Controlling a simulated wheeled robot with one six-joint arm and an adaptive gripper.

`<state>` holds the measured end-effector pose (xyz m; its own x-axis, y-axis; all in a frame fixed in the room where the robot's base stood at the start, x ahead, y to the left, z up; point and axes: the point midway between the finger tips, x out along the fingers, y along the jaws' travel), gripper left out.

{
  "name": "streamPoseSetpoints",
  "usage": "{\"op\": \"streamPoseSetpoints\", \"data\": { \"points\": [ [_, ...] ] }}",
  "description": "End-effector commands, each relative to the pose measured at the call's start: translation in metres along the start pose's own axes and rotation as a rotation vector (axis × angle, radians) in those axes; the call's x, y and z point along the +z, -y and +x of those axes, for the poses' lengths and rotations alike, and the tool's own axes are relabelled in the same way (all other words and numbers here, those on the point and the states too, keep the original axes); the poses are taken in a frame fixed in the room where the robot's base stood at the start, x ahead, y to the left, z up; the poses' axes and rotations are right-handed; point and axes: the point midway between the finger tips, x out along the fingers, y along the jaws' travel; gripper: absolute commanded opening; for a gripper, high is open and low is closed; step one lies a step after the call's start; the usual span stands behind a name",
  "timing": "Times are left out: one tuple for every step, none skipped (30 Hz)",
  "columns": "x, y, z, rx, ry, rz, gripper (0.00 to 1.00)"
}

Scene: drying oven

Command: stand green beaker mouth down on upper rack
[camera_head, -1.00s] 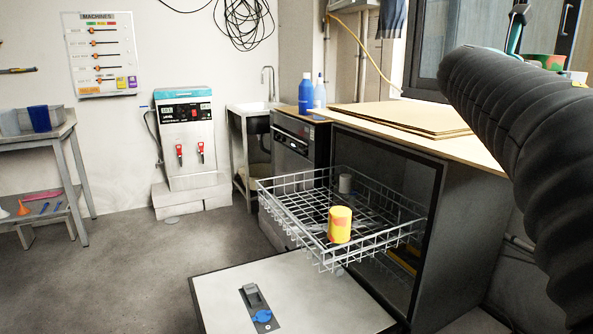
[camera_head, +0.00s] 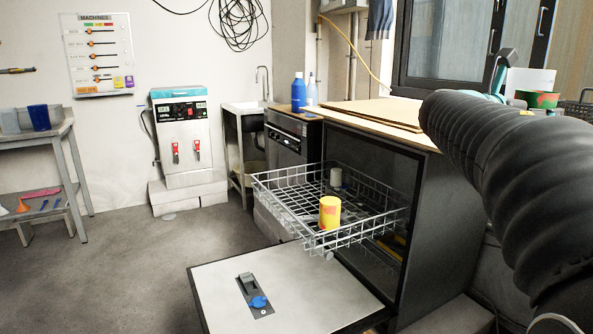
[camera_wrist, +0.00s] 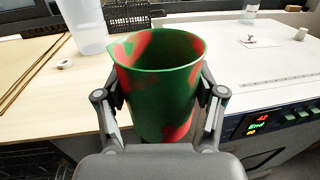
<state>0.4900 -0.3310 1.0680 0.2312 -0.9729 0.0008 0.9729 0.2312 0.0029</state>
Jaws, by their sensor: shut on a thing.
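The green beaker (camera_wrist: 155,80) with red patches fills the middle of the wrist view. It is mouth up, with its spout to the left. My gripper (camera_wrist: 162,92) is shut on it, one finger on each side of its wall. In the head view the beaker (camera_head: 540,99) shows only in part, at the upper right behind my arm, above the worktop level. The upper rack (camera_head: 282,198) is a wire basket pulled out of the open oven. It holds a yellow beaker (camera_head: 330,213) towards the front and a small grey-white vessel (camera_head: 336,177) further back.
The oven door (camera_head: 300,290) lies folded down below the rack. Wooden boards (camera_head: 385,112) lie on the worktop above the oven. Blue bottle (camera_head: 298,92) stands at the worktop's far end. In the wrist view, a white container (camera_wrist: 82,25) stands left behind the beaker. Floor at left is clear.

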Motion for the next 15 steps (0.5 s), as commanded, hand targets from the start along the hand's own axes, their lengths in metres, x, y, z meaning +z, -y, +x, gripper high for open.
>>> {"op": "streamPoseSetpoints", "data": {
  "points": [
    [-0.013,-0.007,-0.001,0.008,-0.003,-0.006,0.41],
    [-0.020,-0.011,-0.001,0.015,-0.003,-0.007,0.41],
    [-0.029,-0.017,-0.003,0.025,-0.003,-0.007,0.41],
    [-0.037,-0.023,-0.004,0.037,-0.003,-0.006,0.41],
    [-0.045,-0.028,-0.006,0.048,-0.003,-0.007,0.41],
    [-0.058,-0.036,-0.009,0.068,-0.004,-0.008,0.41],
    [-0.068,-0.043,-0.011,0.084,-0.004,-0.008,0.41],
    [-0.079,-0.050,-0.014,0.104,-0.005,-0.009,0.41],
    [-0.094,-0.060,-0.019,0.135,-0.005,-0.010,0.41],
    [-0.106,-0.068,-0.023,0.160,-0.005,-0.011,0.41],
    [-0.118,-0.076,-0.028,0.187,-0.005,-0.011,0.41],
    [-0.135,-0.087,-0.035,0.226,-0.006,-0.012,0.41],
    [-0.147,-0.094,-0.040,0.255,-0.006,-0.012,0.41],
    [-0.159,-0.102,-0.046,0.284,-0.006,-0.012,0.41],
    [-0.175,-0.111,-0.054,0.325,-0.006,-0.013,0.41]
  ]
}}
